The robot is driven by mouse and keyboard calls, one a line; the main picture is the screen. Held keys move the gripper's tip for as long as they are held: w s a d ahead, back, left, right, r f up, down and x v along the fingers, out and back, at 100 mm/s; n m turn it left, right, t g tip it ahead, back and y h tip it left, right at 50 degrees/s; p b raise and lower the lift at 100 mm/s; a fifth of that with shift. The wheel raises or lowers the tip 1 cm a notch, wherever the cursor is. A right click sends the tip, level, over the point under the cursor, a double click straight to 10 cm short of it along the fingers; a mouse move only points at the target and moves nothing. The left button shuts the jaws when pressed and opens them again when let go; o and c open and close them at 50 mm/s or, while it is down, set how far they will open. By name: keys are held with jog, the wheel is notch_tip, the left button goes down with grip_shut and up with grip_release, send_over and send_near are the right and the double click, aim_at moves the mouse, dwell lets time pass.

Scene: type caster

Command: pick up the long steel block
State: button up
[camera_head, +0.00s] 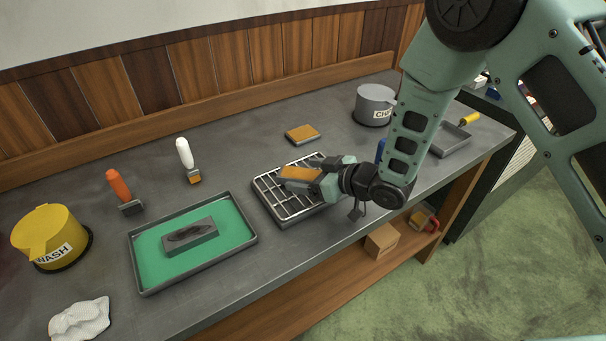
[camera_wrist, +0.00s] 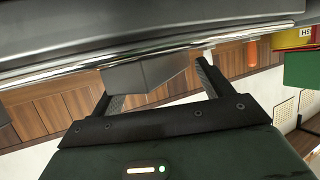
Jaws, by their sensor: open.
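My gripper (camera_head: 316,178) is low over a wire rack (camera_head: 283,212) in the middle of the bench. In the wrist view my gripper (camera_wrist: 155,92) has its two dark fingers apart. A plain grey block (camera_wrist: 148,73), which looks like the long steel block, shows between them beside the rack's bright bars (camera_wrist: 200,37). I cannot tell whether either finger touches it. In the head view I cannot make out this block; my gripper and an orange-topped shape (camera_head: 300,173) cover that part of the rack. Another grey block (camera_head: 189,237), with a dark oval on top, lies in the green-floored tray.
The green-floored tray (camera_head: 147,281) is left of the rack. An orange-topped pad (camera_head: 302,133) lies behind it, and a grey pot (camera_head: 374,104) stands behind right. White-handled (camera_head: 185,153) and orange-handled (camera_head: 119,186) tools, a yellow pot (camera_head: 42,235) and a cloth (camera_head: 79,320) are left.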

grip_shut()
dwell(0.4)
